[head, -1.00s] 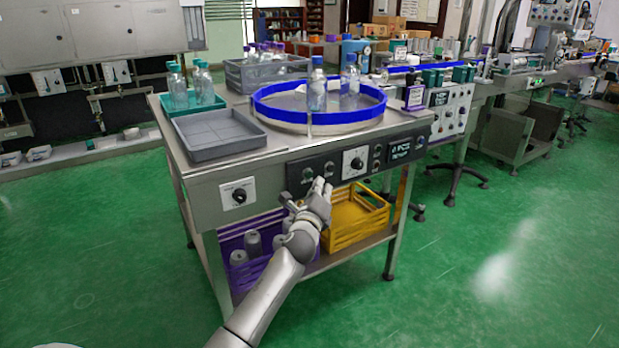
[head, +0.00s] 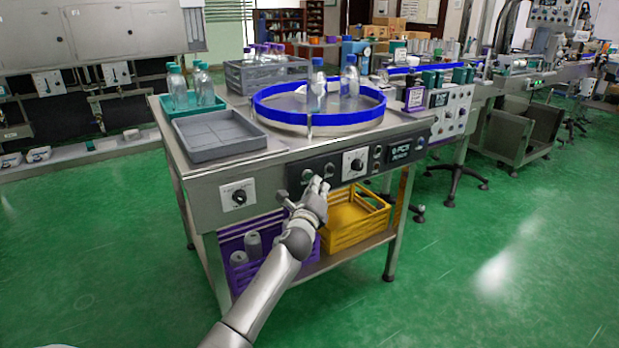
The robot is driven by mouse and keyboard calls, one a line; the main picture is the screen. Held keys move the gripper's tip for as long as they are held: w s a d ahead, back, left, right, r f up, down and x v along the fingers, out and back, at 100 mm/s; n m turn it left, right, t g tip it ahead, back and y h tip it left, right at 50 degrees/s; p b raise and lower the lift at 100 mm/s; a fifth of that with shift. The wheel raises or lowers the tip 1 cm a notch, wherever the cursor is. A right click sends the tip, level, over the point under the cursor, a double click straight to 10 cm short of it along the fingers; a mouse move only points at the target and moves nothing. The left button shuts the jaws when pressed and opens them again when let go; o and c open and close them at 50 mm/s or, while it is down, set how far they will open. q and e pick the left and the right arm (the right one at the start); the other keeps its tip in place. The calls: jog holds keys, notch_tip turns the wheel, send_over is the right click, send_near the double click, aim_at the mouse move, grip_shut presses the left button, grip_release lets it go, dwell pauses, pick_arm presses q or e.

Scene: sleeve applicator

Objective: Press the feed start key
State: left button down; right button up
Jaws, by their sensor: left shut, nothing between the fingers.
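The feed start key is one of the small round keys on the black control panel (head: 340,174) at the table's front edge; its label is too small to read. Two keys sit at the panel's left end, the left key (head: 307,174) and the right key (head: 329,169). My left gripper (head: 319,182) is shut and empty, its fingertips in front of the panel near these two keys. I cannot tell whether it touches either. A white dial (head: 354,162) and a lit display (head: 405,152) are further right. My right gripper is not in view.
A blue-rimmed turntable (head: 318,125) with clear bottles stands on the steel table. A grey tray (head: 206,145) and a teal tray (head: 180,113) are at its left. A yellow crate (head: 352,228) and a purple crate (head: 232,275) sit on the shelf below.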

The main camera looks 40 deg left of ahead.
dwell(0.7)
pick_arm(q)
jog(key=shift+w+a, duration=0.15)
jog(key=shift+a, duration=0.25)
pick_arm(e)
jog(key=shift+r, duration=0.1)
